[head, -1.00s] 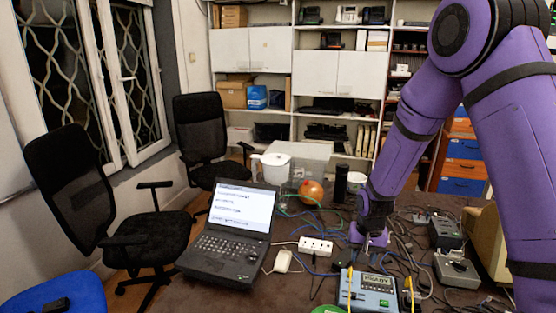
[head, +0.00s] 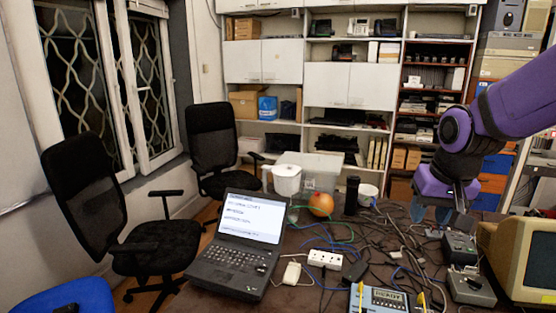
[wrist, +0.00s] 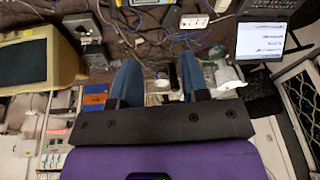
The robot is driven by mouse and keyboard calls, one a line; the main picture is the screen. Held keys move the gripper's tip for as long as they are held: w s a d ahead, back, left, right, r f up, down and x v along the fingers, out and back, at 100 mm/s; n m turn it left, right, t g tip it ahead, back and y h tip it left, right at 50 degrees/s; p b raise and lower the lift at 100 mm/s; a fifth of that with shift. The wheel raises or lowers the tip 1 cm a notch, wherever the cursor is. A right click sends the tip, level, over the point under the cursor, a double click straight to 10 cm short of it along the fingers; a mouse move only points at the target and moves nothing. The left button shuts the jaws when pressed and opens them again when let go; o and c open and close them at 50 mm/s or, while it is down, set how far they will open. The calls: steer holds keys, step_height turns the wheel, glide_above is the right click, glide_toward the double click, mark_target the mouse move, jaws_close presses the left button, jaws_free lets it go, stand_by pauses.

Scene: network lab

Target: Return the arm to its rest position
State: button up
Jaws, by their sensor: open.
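My purple arm reaches in from the right in the head view. My gripper (head: 432,211) hangs over the far right part of the table, above the cables and close to the grey boxes. In the wrist view my gripper (wrist: 158,70) shows two blue fingers spread apart with nothing held between them. Whether the fingertips touch anything below cannot be told.
The dark table (head: 325,285) carries a laptop (head: 240,240), a white power strip (head: 325,260), a blue device (head: 380,299), grey boxes (head: 468,287) and a beige monitor (head: 525,255). An orange ball (head: 321,204) and a black cylinder (head: 352,195) stand further back.

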steer(key=s+r+t, duration=0.1)
steer(key=s+r, duration=0.3)
steer(key=s, duration=0.4)
steer(key=s+d+r+n+t, duration=0.1)
steer(key=s+r, duration=0.3)
steer(key=s, duration=0.4)
steer(key=shift+s+d, duration=0.2)
steer(key=shift+d, duration=0.05)
steer(key=shift+w+r, duration=0.1)
